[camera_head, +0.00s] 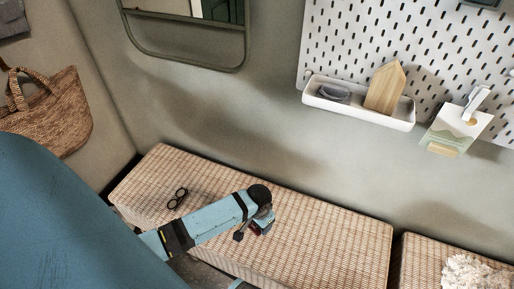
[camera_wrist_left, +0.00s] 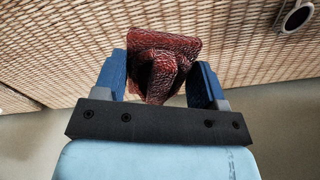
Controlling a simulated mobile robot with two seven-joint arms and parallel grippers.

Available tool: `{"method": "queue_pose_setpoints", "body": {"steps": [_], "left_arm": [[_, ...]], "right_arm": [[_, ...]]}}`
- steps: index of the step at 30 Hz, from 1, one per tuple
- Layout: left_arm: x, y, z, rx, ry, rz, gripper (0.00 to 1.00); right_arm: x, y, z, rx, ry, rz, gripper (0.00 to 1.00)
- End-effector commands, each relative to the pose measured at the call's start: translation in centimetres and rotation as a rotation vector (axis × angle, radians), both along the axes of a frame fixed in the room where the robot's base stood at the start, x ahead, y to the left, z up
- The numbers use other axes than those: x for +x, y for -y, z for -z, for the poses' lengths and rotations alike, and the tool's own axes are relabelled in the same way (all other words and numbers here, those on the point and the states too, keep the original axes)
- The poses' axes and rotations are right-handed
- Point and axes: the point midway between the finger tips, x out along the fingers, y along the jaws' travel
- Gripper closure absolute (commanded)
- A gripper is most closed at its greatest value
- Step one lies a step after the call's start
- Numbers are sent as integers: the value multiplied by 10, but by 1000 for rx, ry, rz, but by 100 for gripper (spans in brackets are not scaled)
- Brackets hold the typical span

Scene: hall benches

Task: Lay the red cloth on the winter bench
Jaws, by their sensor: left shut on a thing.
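In the left wrist view a dark red, wrinkled thing (camera_wrist_left: 163,62), which looks like the red cloth, is bunched between the two blue fingers of my left gripper (camera_wrist_left: 161,82). The gripper is shut on it. In the head view my left gripper (camera_head: 262,222) is over the woven bench (camera_head: 330,235), and only a small bit of red shows there. I cannot tell whether the cloth touches the bench. No mark shows which bench is the winter one. My right gripper is not in view.
Dark glasses (camera_head: 177,198) lie on the bench's left part. A second woven bench (camera_head: 415,252) at the lower right bears a fluffy white thing (camera_head: 474,272). A pegboard with a white tray (camera_head: 360,104) hangs above. A woven bag (camera_head: 50,110) hangs at the left. The bench's right part is clear.

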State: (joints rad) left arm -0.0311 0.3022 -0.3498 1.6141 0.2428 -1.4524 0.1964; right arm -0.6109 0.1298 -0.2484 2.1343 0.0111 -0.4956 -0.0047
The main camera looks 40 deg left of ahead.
Motion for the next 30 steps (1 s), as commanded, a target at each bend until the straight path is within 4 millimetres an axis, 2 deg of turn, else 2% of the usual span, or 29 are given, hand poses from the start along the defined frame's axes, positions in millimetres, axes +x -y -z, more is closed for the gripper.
{"method": "queue_pose_setpoints", "body": {"steps": [1,3,7,14,21,25,30], "left_arm": [[0,0,18,0,-3,0,61],[0,0,34,0,-2,1,61],[0,0,56,1,0,2,61],[0,0,71,1,1,1,61],[0,0,106,1,0,1,61],[0,0,107,1,2,1,61],[0,0,107,1,1,1,61]], "right_arm": [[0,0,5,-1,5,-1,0],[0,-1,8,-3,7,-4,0],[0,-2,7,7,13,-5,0],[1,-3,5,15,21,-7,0],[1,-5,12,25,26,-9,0],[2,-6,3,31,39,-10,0],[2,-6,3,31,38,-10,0]]}}
